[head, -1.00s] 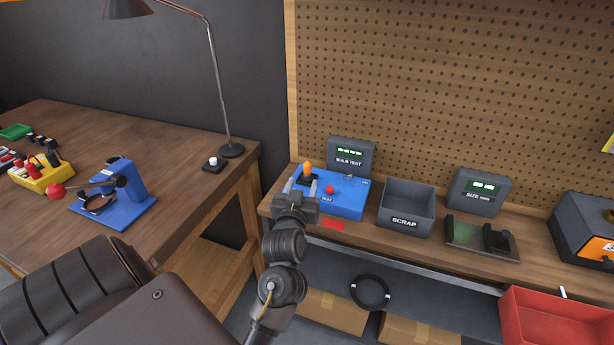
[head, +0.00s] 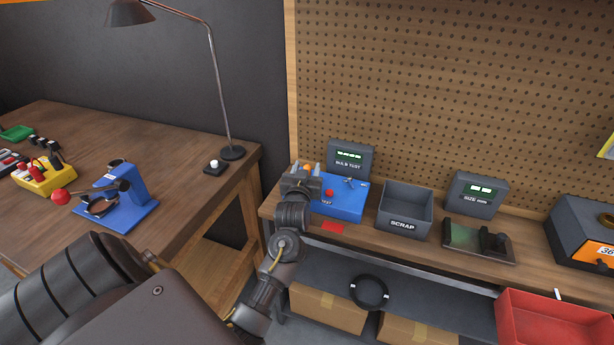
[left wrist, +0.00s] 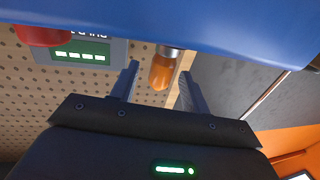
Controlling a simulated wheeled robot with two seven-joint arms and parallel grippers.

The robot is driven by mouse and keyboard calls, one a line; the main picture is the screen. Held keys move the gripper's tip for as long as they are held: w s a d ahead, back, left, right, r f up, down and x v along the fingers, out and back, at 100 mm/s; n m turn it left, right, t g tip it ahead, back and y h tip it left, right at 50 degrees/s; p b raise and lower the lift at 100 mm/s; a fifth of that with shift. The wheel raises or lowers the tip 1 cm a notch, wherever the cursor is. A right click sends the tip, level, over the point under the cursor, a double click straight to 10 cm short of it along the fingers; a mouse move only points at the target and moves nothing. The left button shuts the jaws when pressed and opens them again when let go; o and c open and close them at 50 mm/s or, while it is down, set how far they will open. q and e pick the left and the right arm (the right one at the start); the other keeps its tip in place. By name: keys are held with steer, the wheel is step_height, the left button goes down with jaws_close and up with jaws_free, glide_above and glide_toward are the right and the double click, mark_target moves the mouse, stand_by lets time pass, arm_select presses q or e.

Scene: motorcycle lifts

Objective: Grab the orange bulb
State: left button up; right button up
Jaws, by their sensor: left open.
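The orange bulb (left wrist: 161,72) stands in a metal socket on the blue bulb tester (head: 345,200). In the head view only a bit of the bulb (head: 308,168) shows behind my left gripper (head: 307,169). In the left wrist view my left gripper (left wrist: 158,82) is open, with one finger on each side of the bulb and a gap to each. The bulb's tip points toward the palm. My right gripper is not in view.
A red button (head: 329,193) and a small switch sit on the tester. The bulb test display (head: 350,158) stands behind it. The scrap bin (head: 405,210) is to the right, then the size gauge (head: 478,240). A lamp (head: 222,100) stands on the left bench.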

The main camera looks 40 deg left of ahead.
mark_target(307, 166)
arm_select(q)
steer(key=shift+w+a, duration=0.2)
steer(key=shift+w, duration=0.15)
jaws_close()
step_height(307, 166, up, 10)
steer(key=shift+r+b, duration=0.1)
steer(key=shift+b, duration=0.25)
